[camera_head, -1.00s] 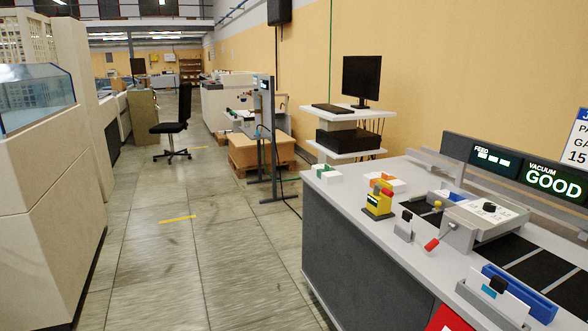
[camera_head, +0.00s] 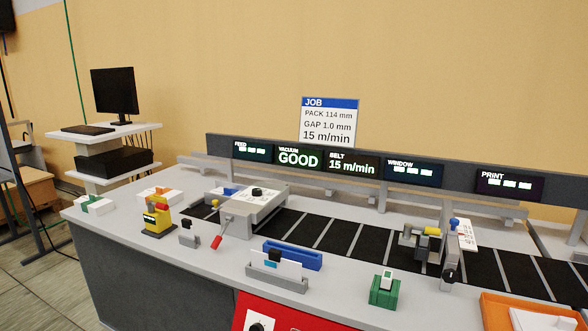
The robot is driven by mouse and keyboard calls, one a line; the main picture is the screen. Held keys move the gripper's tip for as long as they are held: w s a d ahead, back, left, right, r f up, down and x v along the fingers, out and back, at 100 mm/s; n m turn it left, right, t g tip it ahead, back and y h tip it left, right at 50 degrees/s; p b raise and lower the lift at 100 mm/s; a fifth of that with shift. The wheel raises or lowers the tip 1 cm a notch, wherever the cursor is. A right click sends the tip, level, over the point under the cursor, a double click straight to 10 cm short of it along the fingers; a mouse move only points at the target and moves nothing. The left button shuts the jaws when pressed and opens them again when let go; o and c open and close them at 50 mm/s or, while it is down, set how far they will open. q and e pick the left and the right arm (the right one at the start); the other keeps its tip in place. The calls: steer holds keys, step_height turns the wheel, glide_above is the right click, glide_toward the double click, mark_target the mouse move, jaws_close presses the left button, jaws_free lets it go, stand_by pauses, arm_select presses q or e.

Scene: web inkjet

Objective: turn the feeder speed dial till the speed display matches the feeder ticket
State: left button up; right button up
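A white job ticket (camera_head: 329,122) with a blue JOB header stands behind the display bar. It reads PACK 114 mm, GAP 1.0 mm and 15 m/min. The belt display (camera_head: 351,163) reads 15 m/min. The feed display (camera_head: 252,151) shows only pale blocks, with no legible number. A small black knob (camera_head: 257,192) sits on the grey feeder unit's top panel. A red panel (camera_head: 283,318) at the bottom edge carries another black dial (camera_head: 256,326), partly cut off. I cannot tell which knob is the feeder speed dial. Neither gripper is in view.
The machine's grey top (camera_head: 204,263) carries a yellow device (camera_head: 158,216), a blue holder (camera_head: 292,255), a green block (camera_head: 384,288) and an orange tray (camera_head: 530,311). The black belt (camera_head: 335,236) runs across it. A monitor cart (camera_head: 103,156) stands at the left, beside floor space.

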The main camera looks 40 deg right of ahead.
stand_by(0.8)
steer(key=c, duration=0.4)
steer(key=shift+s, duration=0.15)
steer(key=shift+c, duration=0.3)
